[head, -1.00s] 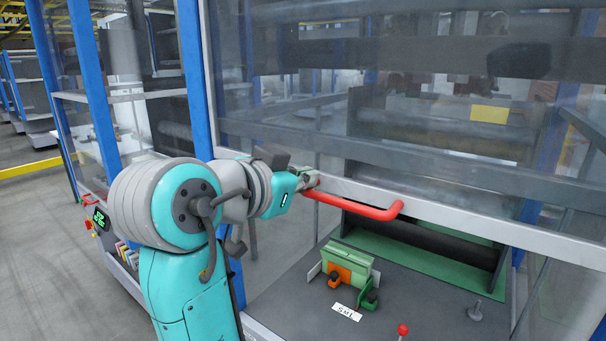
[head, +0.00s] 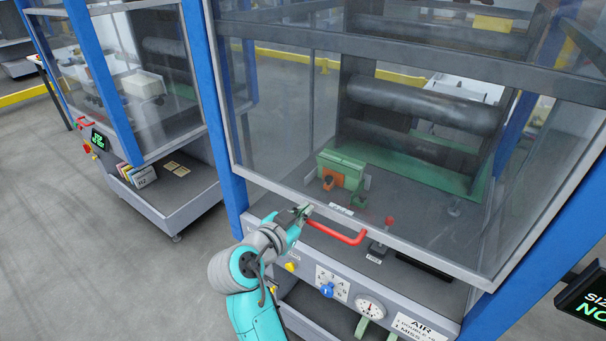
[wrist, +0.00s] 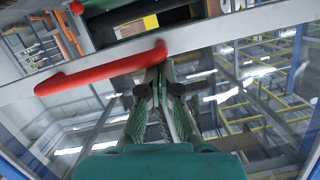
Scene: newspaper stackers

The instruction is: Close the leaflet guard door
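The leaflet guard door (head: 262,180) is a clear panel in a grey frame, hanging low across the front of the machine. A strip of dark deck shows below its bottom rail. Its red bar handle (head: 345,236) sits on the bottom rail, and also crosses the wrist view (wrist: 95,76). My gripper (head: 303,211) is at the handle's left end. In the wrist view my gripper (wrist: 160,68) has its fingertips together against that end of the handle. I cannot tell whether any of the handle is between them.
Behind the clear panel are a green block with an orange clamp (head: 341,169) and dark rollers (head: 425,105). A control panel with a gauge (head: 370,308) and a blue knob (head: 327,290) lies below. Blue posts (head: 213,110) flank the door. Open floor (head: 70,220) lies left.

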